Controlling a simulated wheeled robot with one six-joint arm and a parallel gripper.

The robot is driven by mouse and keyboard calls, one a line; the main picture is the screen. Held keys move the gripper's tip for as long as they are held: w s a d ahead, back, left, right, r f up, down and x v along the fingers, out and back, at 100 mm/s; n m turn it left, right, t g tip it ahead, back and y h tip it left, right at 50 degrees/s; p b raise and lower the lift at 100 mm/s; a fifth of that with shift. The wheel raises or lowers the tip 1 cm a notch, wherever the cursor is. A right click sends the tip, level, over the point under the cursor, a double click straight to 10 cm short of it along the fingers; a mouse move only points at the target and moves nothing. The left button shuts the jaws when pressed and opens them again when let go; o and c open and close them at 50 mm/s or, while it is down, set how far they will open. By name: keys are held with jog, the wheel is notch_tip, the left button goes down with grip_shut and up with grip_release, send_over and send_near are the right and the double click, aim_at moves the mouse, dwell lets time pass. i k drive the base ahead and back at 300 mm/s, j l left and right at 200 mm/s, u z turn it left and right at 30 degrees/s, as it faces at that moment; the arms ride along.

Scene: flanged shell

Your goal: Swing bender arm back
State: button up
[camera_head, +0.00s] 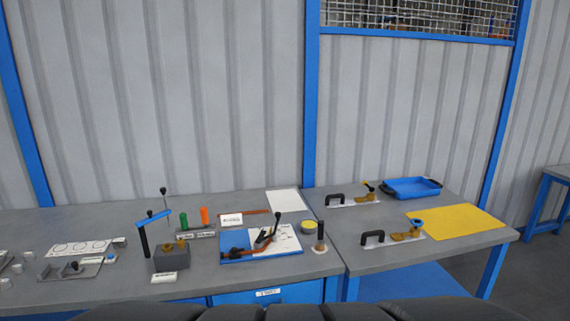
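What looks like the bender (238,253) is a small dark and copper-coloured device on a blue board (283,252) near the front of the left bench. A dark lever with a black grip (274,228), which looks like the bender arm, rises up and to the right from it. A copper-coloured piece runs beside the lever's foot. The details are too small to tell the arm's exact angle. My gripper is not in this view.
Green (184,220) and orange (205,215) cylinders stand behind. The right bench holds a blue tray (412,187) and a yellow mat (465,220).

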aim_at(276, 226)
jog(key=i+l+u, duration=0.5)
jog(key=i, duration=0.2)
jog(key=i+l+u, duration=0.45)
jog(key=i+l, duration=0.2)
